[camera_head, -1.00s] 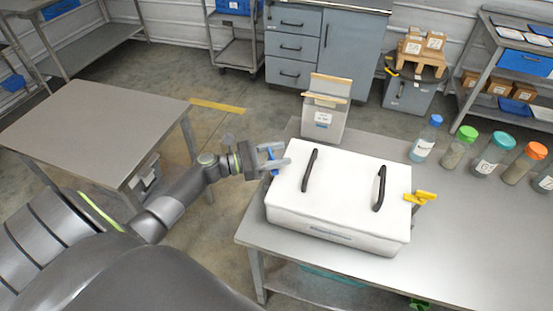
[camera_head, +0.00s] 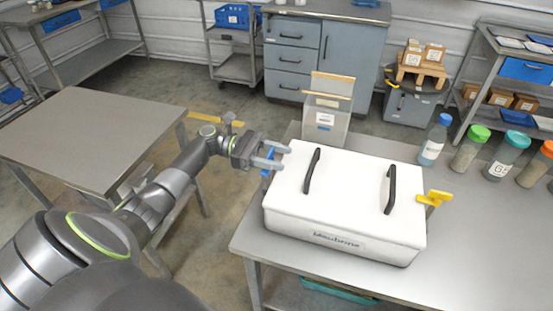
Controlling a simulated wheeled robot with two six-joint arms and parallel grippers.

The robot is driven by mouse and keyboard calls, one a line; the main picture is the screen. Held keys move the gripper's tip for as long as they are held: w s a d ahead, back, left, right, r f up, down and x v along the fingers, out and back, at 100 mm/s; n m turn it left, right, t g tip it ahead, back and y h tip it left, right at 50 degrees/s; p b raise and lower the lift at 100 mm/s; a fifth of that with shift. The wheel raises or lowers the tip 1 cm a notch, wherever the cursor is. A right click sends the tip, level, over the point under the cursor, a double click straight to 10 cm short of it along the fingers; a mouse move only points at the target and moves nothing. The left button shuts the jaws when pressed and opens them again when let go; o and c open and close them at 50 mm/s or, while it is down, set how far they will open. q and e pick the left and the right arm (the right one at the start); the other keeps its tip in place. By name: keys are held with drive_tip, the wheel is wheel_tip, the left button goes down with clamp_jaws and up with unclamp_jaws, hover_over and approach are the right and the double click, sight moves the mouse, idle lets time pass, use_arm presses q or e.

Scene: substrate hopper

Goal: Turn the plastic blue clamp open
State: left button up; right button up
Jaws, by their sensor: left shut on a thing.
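The blue clamp (camera_head: 266,161) is on the left end of the white lidded box (camera_head: 345,195), mostly hidden by my gripper. My left gripper (camera_head: 272,157) is at the box's left edge, with its grey fingers shut on the blue clamp. A yellow clamp (camera_head: 434,198) sticks out at the box's right end. The box lid is on and has two black handles (camera_head: 390,189). My right gripper is not in view.
The box stands on a grey metal table (camera_head: 480,235). A clear container (camera_head: 325,122) stands behind it, and several capped bottles (camera_head: 466,148) stand to the right. Another bare table (camera_head: 90,130) is at the left.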

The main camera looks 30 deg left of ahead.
use_arm(q)
drive_tip(key=shift+o, duration=0.2)
drive_tip(key=o, duration=1)
drive_tip(key=shift+c, duration=0.2)
drive_tip(key=shift+a, duration=0.1)
drive_tip(key=b+v, duration=0.5)
drive_tip(key=v, duration=1.2)
